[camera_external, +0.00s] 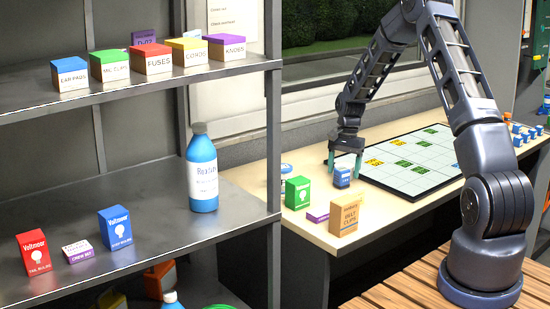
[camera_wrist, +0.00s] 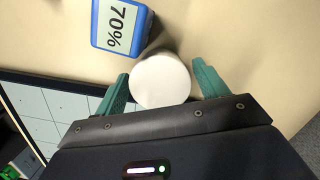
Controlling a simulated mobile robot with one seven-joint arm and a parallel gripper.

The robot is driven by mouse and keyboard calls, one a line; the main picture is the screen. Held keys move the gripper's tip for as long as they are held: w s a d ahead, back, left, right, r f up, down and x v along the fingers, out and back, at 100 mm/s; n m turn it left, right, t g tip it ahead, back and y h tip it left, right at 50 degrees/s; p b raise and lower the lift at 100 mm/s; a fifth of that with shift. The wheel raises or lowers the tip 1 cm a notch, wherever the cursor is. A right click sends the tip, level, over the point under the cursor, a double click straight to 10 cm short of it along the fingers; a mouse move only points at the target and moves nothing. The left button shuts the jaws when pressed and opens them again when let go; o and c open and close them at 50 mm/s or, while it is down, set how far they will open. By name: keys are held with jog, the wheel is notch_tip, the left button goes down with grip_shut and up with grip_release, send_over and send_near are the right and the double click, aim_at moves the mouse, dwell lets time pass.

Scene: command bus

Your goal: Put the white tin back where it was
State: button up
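The white tin (camera_wrist: 160,81) shows in the wrist view as a plain round white top, lying between the two teal fingers of my gripper (camera_wrist: 160,76). The fingers are close to its sides; I cannot tell whether both touch it. In the external view my gripper (camera_external: 345,162) points down low over the wooden table (camera_external: 262,181), its fingers apart, just behind a small blue box (camera_external: 342,178). The tin cannot be made out clearly there. The blue box, marked 70% in the wrist view (camera_wrist: 121,26), stands close beside the tin.
A green box (camera_external: 297,192), a flat purple box (camera_external: 318,215) and a tan box (camera_external: 345,215) stand at the table's near end. A dark-framed board (camera_external: 415,160) lies to the right. A grey shelf (camera_external: 150,200) with a blue bottle (camera_external: 202,170) and several boxes stands left.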

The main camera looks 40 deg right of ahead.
aim_at(346, 164)
jog(key=shift+o, duration=0.4)
notch_tip(346, 164, up, 12)
jog(key=d, duration=0.2)
jog(key=s+a+r+n, duration=0.1)
jog(key=s+a+r, duration=0.15)
jog(key=r, duration=0.25)
jog(key=s+a+r+n+t+h, duration=0.1)
jog(key=s+a+r, duration=0.1)
jog(key=a+r, duration=0.25)
jog(key=s+a+r+n, duration=0.1)
jog(key=s+a+r, duration=0.2)
jog(key=r, duration=0.3)
jog(key=s+a+r+n+t, duration=0.15)
jog(key=s+a+r, duration=0.25)
jog(key=s, duration=0.4)
jog(key=s+a+r+n+h, duration=0.1)
jog(key=s+a+r+n, duration=0.3)
jog(key=s, duration=0.4)
jog(key=s+a+r+n+t, duration=0.1)
jog(key=s+a+r+n, duration=0.1)
jog(key=s+a+r, duration=0.4)
jog(key=s+a+f+n+t, duration=0.1)
jog(key=s+a+f+n, duration=0.1)
jog(key=s, duration=1.2)
jog(key=shift+f+n+t, duration=0.35)
jog(key=shift+f, duration=0.15)
jog(key=shift+o, duration=0.3)
jog(key=shift+s+f, duration=0.15)
jog(key=shift+s, duration=0.15)
